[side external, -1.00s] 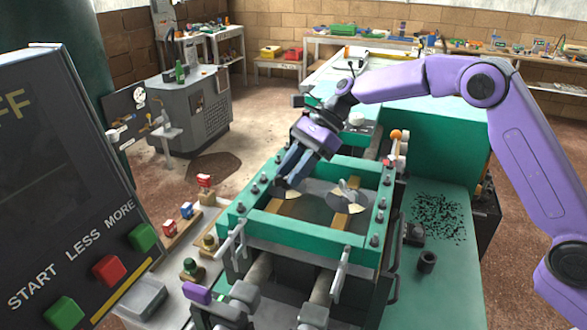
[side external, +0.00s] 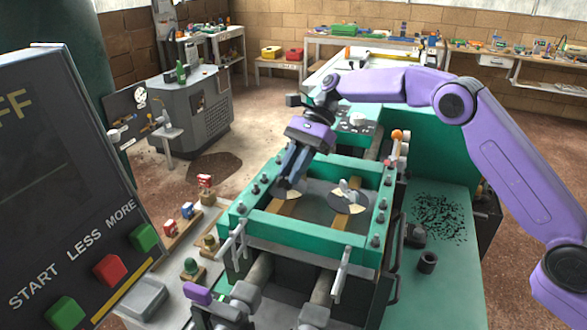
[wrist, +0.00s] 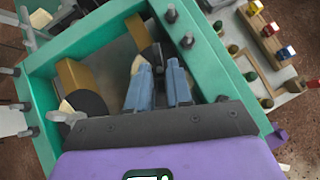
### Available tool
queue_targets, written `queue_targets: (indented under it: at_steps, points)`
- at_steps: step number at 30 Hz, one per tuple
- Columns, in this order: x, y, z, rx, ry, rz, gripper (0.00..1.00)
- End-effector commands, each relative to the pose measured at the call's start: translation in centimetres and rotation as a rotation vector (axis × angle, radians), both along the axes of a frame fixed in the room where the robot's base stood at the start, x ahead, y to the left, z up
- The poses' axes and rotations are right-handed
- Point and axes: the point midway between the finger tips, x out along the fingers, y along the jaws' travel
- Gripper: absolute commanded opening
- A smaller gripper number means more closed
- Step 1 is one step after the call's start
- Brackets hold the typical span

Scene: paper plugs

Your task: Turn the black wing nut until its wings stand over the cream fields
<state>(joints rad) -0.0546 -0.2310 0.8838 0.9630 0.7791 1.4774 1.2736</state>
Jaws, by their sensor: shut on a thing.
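My gripper (side external: 287,186) reaches down at the left disc in the green frame, its fingers close together. Its blue fingers (wrist: 158,95) also show in the wrist view. They are shut on the black wing nut, which is mostly hidden between and below them. Cream fields (wrist: 137,64) of the disc under it show beside the fingertips in the wrist view. I cannot tell exactly how its wings line up with them. A second dark disc (side external: 347,208) with cream fields lies to the right. A grey wing nut (side external: 348,187) stands on it.
The green frame's walls (side external: 312,229) with several bolts surround both discs. Metal handles (side external: 340,272) stand at its front. An orange-knobbed lever (side external: 397,135) rises behind the right corner. Small red, blue and green parts (side external: 187,210) stand on the left ledge.

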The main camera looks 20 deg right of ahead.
Motion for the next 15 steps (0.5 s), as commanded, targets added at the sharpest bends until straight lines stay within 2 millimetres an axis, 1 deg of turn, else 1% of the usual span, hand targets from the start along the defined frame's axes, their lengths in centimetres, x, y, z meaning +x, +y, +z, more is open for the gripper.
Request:
queue_targets:
  at_steps: [6,15]
  points:
    - [0.25,-0.03,-0.01,-0.001,-0.001,0.097,0.00]
    - [0.35,0.08,0.01,0.000,-0.001,0.189,0.00]
